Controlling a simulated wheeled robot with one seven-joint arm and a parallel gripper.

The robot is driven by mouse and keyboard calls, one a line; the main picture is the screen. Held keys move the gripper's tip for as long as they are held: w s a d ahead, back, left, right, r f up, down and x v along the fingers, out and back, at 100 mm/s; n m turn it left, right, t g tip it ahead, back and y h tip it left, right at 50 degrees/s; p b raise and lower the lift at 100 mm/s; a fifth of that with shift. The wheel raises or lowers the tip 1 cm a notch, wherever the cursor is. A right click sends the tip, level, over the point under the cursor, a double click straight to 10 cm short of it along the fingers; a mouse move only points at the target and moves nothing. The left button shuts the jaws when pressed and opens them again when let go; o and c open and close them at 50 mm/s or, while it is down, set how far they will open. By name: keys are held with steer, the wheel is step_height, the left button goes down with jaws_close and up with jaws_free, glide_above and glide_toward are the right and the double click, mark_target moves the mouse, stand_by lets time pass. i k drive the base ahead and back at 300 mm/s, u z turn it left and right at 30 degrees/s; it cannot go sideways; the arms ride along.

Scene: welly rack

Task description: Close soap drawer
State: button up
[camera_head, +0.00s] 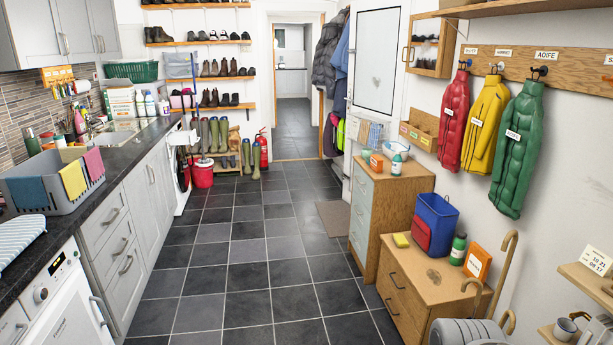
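A white front-loading machine (186,205) stands at the far end of the left counter, seen edge-on. A small pale part (183,137) juts out from its top front over the aisle. It looks like a soap drawer pulled open, but it is too small and too oblique to be sure. Below it a dark round door (183,172) shows partly. A second white appliance (62,295) with a dial and a small display is at the near lower left; no drawer is seen standing out from it. My gripper is not in view.
The tiled floor (250,255) down the middle is clear. A red bucket (202,175), green wellies (246,158) and a red extinguisher (263,150) stand near the far machine. Wooden drawer units (430,280) line the right side. A grey basket (50,190) sits on the left counter.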

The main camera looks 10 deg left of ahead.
mark_target(183, 138)
steer(key=u, duration=0.15)
steer(key=i, duration=2.5)
steer(key=u, duration=0.6)
steer(key=i, duration=2.45)
steer(key=u, duration=0.65)
steer(key=i, duration=1.35)
steer(key=u, duration=0.3)
steer(key=i, duration=1.95)
steer(key=u, duration=0.55)
steer(key=i, duration=0.4)
steer(key=u, duration=0.05)
